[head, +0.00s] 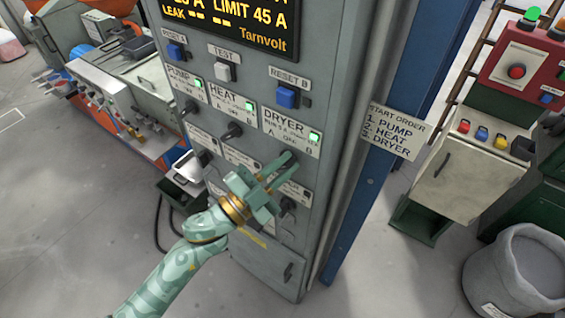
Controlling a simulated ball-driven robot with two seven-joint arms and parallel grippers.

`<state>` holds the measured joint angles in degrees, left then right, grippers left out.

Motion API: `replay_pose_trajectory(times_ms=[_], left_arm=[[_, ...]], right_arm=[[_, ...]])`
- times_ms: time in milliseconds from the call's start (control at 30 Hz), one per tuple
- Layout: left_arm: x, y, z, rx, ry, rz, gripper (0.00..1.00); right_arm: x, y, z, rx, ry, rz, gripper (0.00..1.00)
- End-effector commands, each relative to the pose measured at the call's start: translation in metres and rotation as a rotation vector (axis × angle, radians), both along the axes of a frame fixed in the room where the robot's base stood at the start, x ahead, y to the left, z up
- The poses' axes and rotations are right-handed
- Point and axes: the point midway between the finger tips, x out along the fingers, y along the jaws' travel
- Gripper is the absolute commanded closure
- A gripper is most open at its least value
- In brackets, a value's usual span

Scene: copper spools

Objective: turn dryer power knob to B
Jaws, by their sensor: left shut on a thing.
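The grey control cabinet (318,100) stands in the middle of the head view. The DRYER label plate (287,133) has a lit green lamp at its right end. My left gripper (287,164) reaches up to the panel just below this plate. Its fingers are shut on the dryer power knob, which they hide, so I cannot read which way it points. My right gripper is not in view.
The HEAT knob (232,131) and PUMP knob (190,107) sit to the left, under their own lit lamps. Another dark knob (288,204) is just below my gripper. A START ORDER sign (396,132) hangs at the right. A grey bin (518,275) stands at the lower right.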

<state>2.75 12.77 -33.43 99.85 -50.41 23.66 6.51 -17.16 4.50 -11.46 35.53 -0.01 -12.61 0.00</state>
Motion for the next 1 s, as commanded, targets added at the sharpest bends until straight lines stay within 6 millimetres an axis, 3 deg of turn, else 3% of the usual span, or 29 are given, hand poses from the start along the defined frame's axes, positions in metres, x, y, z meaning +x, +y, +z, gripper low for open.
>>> replay_pose_trajectory(times_ms=[467, 500, 567, 1000], left_arm=[[-0.0002, 0.0003, -0.0036, 0.019, -0.006, 0.002, 1.0], [-0.0002, 0.0003, -0.0036, 0.019, -0.006, 0.002, 0.81], [-0.0001, 0.0003, -0.0034, 0.019, -0.006, 0.002, 0.65], [-0.0004, 0.0004, -0.0013, 0.014, -0.007, 0.001, 0.65]], right_arm=[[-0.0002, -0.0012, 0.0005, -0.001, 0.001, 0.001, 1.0], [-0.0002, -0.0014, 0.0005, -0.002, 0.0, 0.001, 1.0], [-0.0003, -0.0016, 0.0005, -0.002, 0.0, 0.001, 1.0], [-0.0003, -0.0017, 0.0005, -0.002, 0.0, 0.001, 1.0]])
